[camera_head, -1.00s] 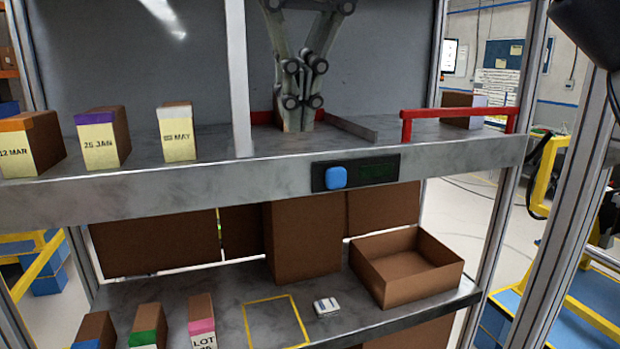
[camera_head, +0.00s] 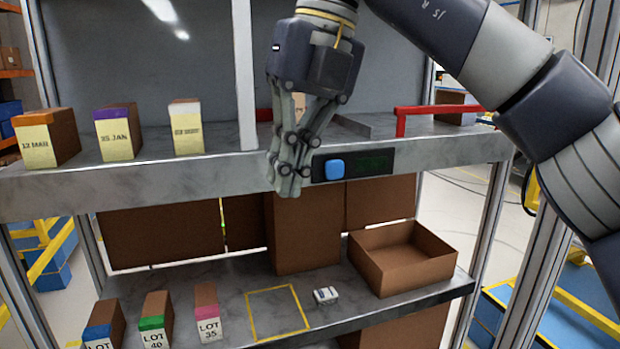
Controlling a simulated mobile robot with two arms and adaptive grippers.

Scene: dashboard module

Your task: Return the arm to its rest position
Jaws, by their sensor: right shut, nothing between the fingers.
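My right arm (camera_head: 490,60) comes in from the right, across the upper part of the view. My right gripper (camera_head: 283,188) is shut and empty. It points down in front of the upper shelf's edge (camera_head: 220,172), just left of the blue button (camera_head: 336,169) on its dark panel. I cannot tell whether it touches the shelf edge. My left gripper is not in view.
The upper shelf holds boxes marked 12 MAR (camera_head: 45,139) and 25 JAN (camera_head: 118,133), a white-topped box (camera_head: 186,128) and a red rail (camera_head: 437,110). Below are LOT boxes (camera_head: 207,312), a yellow-outlined square (camera_head: 276,312), a small white device (camera_head: 326,295) and an open carton (camera_head: 405,268).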

